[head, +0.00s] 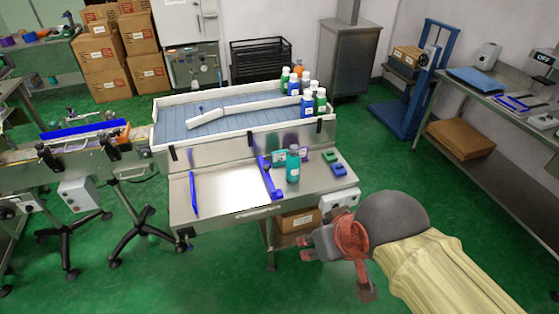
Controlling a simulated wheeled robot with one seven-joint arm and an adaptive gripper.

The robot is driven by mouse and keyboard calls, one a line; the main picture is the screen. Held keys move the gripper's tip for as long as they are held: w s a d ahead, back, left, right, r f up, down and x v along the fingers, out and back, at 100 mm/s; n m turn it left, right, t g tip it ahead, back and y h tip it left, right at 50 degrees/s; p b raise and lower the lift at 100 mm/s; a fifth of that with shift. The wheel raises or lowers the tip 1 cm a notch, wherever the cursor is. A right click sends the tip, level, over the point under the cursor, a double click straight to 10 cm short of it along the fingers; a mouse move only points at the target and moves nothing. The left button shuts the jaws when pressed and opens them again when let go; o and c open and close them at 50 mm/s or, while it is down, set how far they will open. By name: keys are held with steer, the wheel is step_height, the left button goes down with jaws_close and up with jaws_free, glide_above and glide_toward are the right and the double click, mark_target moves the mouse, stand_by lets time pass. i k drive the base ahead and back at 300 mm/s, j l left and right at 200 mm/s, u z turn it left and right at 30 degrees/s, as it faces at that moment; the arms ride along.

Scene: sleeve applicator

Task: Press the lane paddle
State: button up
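A steel bench (225,215) with a white lit panel stands in the middle of the head view. A long blue bar (268,179) lies along the right side of the panel, and a thinner blue bar (194,194) stands at its left. A green block (330,156) and a blue block (339,169) sit on the bench's right part. I cannot tell for certain which piece is the lane paddle. My gripper (336,273) is in front of the bench's right corner, apart from these pieces. Its reddish fingers look spread, with nothing between them.
A teal bottle (293,166) stands between the long blue bar and the blocks. Behind is a raised tray (165,140) with a white curved guide (235,107) and several capped bottles at its right end. A conveyor (75,158) adjoins at left. Green floor is open at right.

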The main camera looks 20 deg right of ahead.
mark_target(191, 123)
steer(key=i+l, duration=0.15)
steer(key=i, duration=0.25)
steer(key=i+l, duration=0.1)
steer(key=i, duration=0.3)
steer(key=i+l, duration=0.15)
steer(key=i, duration=0.25)
steer(key=j+u, duration=0.05)
